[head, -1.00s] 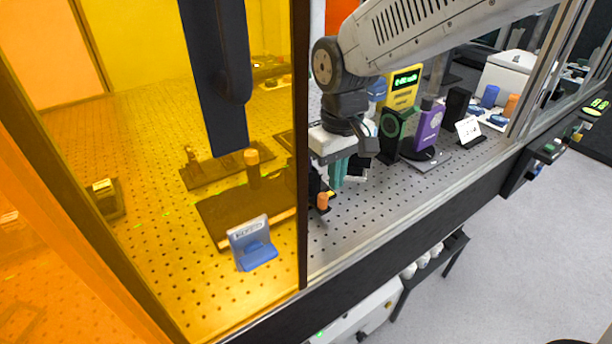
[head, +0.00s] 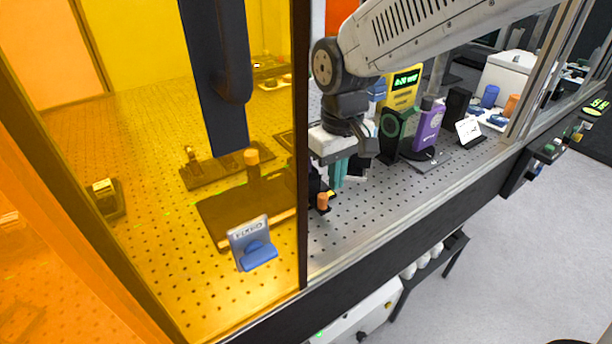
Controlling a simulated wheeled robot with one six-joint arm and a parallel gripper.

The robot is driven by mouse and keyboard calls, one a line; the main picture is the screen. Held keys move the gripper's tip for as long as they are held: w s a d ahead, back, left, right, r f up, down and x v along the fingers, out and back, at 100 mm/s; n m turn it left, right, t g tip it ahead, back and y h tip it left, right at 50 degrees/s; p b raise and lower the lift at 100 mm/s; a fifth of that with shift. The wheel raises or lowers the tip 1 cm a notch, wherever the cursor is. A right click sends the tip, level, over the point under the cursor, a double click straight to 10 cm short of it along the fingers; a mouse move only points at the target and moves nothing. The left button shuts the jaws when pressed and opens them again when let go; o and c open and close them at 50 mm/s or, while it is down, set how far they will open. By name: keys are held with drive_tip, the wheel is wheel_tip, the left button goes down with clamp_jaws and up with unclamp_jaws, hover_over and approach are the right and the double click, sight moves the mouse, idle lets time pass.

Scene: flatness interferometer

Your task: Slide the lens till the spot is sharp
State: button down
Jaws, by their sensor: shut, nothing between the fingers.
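My gripper (head: 339,174) hangs fingers down over the perforated bench, just right of the amber panel's dark edge. Its teal fingers are shut with nothing between them. Just below and left of the fingers is a small orange knob (head: 323,201) on a dark mount, partly hidden by the panel edge; I cannot tell whether they touch. Behind the amber panel, a post with an orange cap (head: 252,158) stands on a dark plate (head: 222,220). I cannot make out the lens or the spot.
A yellow meter (head: 402,90), a green-black unit (head: 396,128) and a purple unit (head: 429,122) stand right of my gripper. The bench front is clear.

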drive_tip(key=shift+f, duration=0.15)
drive_tip(key=shift+f, duration=0.9)
drive_tip(key=shift+s+a, duration=0.85)
drive_tip(key=shift+a, duration=0.4)
drive_tip(key=shift+s+a, duration=0.85)
drive_tip(key=shift+a, duration=0.45)
drive_tip(key=shift+s+a, duration=0.85)
drive_tip(key=shift+a, duration=0.4)
drive_tip(key=shift+w+d, duration=0.1)
drive_tip(key=shift+d, duration=0.1)
drive_tip(key=shift+w+d, duration=0.25)
drive_tip(key=shift+d, duration=0.1)
wheel_tip(320, 180, up, 9)
idle(0.7)
